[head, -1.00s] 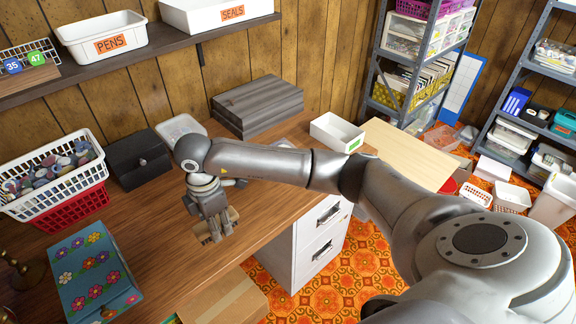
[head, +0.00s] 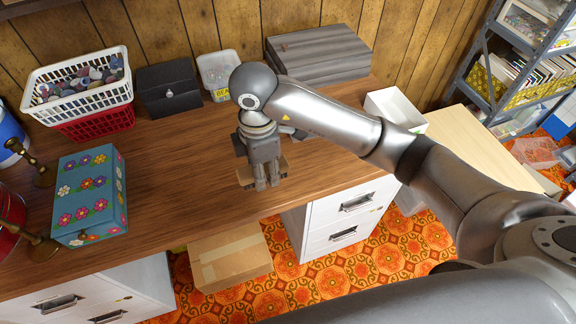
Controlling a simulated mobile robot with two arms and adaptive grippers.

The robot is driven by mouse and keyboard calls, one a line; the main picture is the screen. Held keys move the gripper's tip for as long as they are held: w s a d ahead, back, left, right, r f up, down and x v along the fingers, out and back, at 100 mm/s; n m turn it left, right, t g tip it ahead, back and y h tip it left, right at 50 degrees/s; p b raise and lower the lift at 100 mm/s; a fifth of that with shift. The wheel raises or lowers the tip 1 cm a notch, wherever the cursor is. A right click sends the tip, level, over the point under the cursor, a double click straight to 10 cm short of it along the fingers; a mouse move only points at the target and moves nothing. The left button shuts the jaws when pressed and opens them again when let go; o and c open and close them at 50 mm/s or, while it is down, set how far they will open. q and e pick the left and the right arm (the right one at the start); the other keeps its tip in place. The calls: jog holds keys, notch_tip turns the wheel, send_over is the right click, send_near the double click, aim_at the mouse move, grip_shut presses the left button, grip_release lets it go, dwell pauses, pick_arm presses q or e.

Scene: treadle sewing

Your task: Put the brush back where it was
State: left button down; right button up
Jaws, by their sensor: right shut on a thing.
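My right gripper (head: 262,178) points down over the wooden desk, near its front edge. It is shut on the brush (head: 243,177), a light-brown wooden piece that shows on both sides of the fingers. Most of the brush is hidden behind the fingers, and I cannot tell whether it touches the desk (head: 170,190). My left gripper does not show.
A blue flowered box (head: 90,195), brass candlesticks (head: 38,245), a white basket (head: 80,90) on a red one, a black box (head: 170,90) and a clear tub (head: 219,72) stand left and behind. A grey wooden case (head: 320,50) lies at the back. Bare desk surrounds the gripper.

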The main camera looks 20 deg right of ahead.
jog(key=w+d+f, duration=0.6)
jog(key=f, duration=0.1)
jog(key=shift+w+d+f, duration=0.1)
jog(key=shift+w+d, duration=0.05)
jog(key=shift+w+d+f+p, duration=0.15)
jog(key=shift+f, duration=0.85)
jog(key=shift+w+d+f+p, duration=0.1)
jog(key=shift+f+p, duration=0.05)
jog(key=shift+f, duration=0.8)
jog(key=shift+f, duration=0.15)
jog(key=o, duration=1)
notch_tip(320, 180, up, 12)
jog(key=shift+r+b, duration=0.2)
jog(key=shift+b, duration=0.25)
